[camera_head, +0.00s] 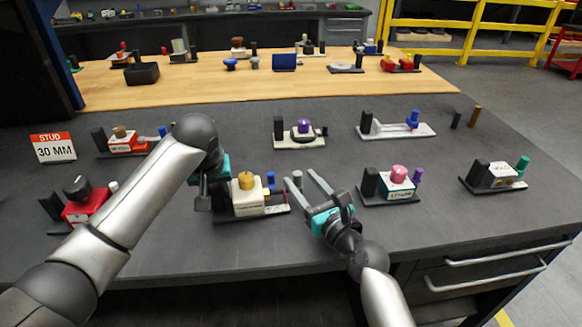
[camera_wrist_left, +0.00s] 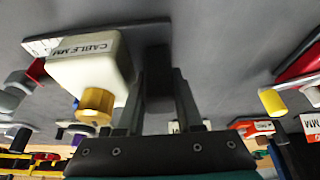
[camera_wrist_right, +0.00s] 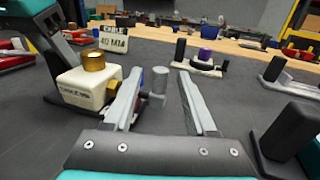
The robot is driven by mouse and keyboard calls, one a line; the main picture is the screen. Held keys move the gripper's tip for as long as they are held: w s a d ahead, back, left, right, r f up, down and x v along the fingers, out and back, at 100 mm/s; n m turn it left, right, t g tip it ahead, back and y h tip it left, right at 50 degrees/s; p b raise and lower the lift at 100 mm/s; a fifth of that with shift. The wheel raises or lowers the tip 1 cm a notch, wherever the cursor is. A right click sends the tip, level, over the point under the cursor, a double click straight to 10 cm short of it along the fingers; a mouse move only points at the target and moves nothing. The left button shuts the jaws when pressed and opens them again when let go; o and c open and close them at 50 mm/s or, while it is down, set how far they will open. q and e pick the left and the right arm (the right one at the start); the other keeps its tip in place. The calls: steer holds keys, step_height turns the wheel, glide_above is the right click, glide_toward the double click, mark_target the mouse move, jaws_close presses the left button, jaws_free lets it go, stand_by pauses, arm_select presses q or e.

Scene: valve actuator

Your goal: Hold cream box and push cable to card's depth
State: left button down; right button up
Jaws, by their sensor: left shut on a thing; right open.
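The cream box (camera_head: 247,200), with a yellow-gold knob (camera_head: 246,180) on top, sits on a dark base. It also shows in the left wrist view (camera_wrist_left: 92,68) and right wrist view (camera_wrist_right: 88,88). My left gripper (camera_wrist_left: 158,98) is shut on the black post (camera_wrist_left: 158,75) beside the box. A grey cylinder with a short stub (camera_wrist_right: 158,82), apparently the cable end, stands right of the box. My right gripper (camera_head: 302,178) is open, its fingers on either side of that cylinder; contact is unclear. A white card (camera_wrist_right: 113,40) reads CABLE and apparently 40 MM; my left arm seems to hide it in the head view.
A fixture with a pink knob (camera_head: 398,174) stands right of my right gripper. A purple-knobbed fixture (camera_head: 303,130) stands behind. A red box (camera_head: 85,208) and a STUD 30 MM card (camera_head: 54,148) are at left. Bare grey tabletop lies toward the front edge.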

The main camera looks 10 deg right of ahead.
mark_target(295, 173)
steer(key=shift+x, duration=3)
jaws_close()
